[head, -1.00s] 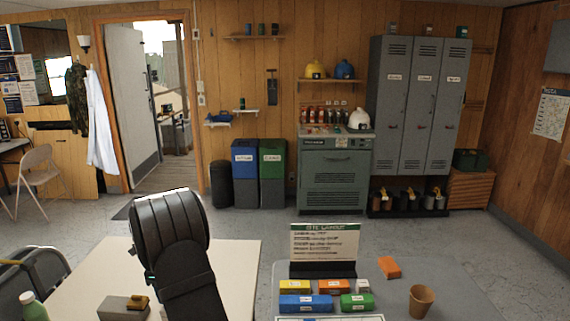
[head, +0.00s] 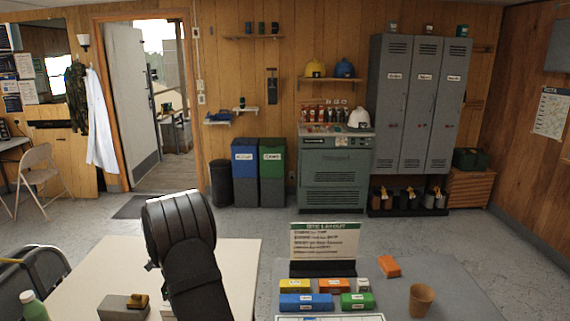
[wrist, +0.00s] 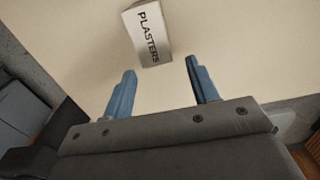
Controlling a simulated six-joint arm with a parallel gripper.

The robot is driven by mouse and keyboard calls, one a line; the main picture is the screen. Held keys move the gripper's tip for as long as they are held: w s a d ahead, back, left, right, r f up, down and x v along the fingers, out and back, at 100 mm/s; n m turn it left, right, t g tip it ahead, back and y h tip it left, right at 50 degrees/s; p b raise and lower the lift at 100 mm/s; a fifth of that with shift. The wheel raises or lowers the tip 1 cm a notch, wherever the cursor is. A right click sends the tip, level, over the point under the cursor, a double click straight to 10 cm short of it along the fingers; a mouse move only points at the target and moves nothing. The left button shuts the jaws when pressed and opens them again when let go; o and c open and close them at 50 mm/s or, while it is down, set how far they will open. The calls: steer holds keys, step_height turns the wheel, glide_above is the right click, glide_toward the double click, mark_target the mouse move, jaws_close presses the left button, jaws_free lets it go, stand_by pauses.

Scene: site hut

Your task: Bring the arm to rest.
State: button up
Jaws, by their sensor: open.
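My gripper (wrist: 161,88) shows in the wrist view with its two blue fingers apart and nothing between them. It is above the cream table top, and a white box labelled PLASTERS (wrist: 150,36) lies beyond the fingertips, apart from them. In the head view my dark arm stands over the cream table (head: 100,275) at lower left; my gripper's fingers are hidden there.
The grey table (head: 450,290) at right holds a sign (head: 325,242), several coloured boxes and a brown cup (head: 421,300). A gap separates the tables.

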steer(key=d+r, duration=0.5)
steer(key=d, duration=0.3)
steer(key=s+a+n, duration=0.2)
steer(key=s+a, duration=0.7)
steer(key=s, duration=0.2)
steer(key=s+a+f, duration=0.1)
steer(key=a+f, duration=0.1)
steer(key=a, duration=0.1)
steer(key=s+a+f, duration=0.1)
steer(key=a+f, duration=0.2)
steer(key=a, duration=0.1)
steer(key=s+a+f, duration=0.1)
steer(key=a+f, duration=0.1)
steer(key=a, duration=0.1)
steer(key=shift+a+f, duration=0.2)
steer(key=shift+f, duration=0.1)
step_height(320, 180, down, 2)
steer(key=shift+a, duration=0.1)
steer(key=shift+f, duration=0.55)
